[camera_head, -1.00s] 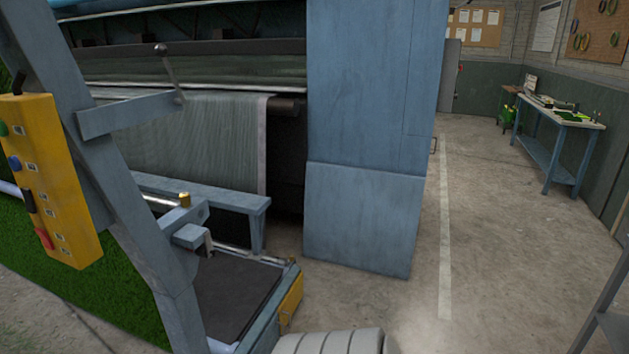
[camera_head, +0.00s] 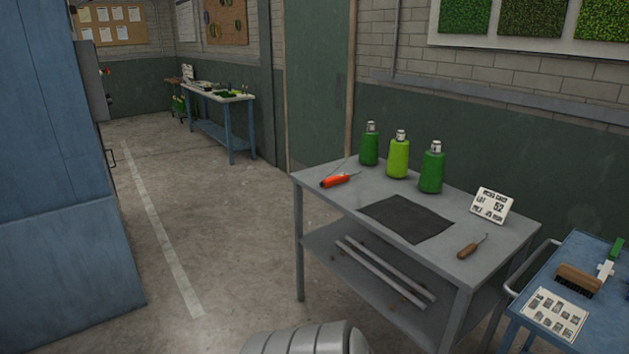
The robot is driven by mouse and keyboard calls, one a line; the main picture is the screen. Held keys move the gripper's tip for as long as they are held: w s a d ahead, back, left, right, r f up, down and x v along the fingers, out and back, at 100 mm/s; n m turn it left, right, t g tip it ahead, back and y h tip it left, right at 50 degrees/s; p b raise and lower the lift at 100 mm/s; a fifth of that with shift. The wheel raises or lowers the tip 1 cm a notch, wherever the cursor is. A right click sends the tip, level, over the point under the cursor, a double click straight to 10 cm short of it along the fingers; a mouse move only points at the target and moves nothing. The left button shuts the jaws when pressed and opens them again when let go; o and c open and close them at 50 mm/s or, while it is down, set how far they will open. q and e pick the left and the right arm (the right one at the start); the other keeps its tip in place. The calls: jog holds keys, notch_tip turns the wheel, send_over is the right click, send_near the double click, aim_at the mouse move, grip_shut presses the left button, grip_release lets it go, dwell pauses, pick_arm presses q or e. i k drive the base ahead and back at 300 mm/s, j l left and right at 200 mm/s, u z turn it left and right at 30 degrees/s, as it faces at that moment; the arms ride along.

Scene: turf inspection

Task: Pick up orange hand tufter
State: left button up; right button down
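An orange hand tufter (camera_head: 336,181) with a thin metal needle lies on the far left corner of a grey metal table (camera_head: 335,197). Nothing touches it from above. Neither of my grippers shows in the head view. A grey ribbed part at the bottom edge looks like part of my own body.
The table also holds three green yarn cones (camera_head: 398,158), a dark mat (camera_head: 408,219), a white lot card (camera_head: 491,206) and a wooden-handled tool (camera_head: 467,251). A blue cart (camera_head: 524,292) stands close on the right. Floor (camera_head: 235,230) left of the table is clear.

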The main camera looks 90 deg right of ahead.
aim_at(341, 178)
jog(key=z, duration=2.95)
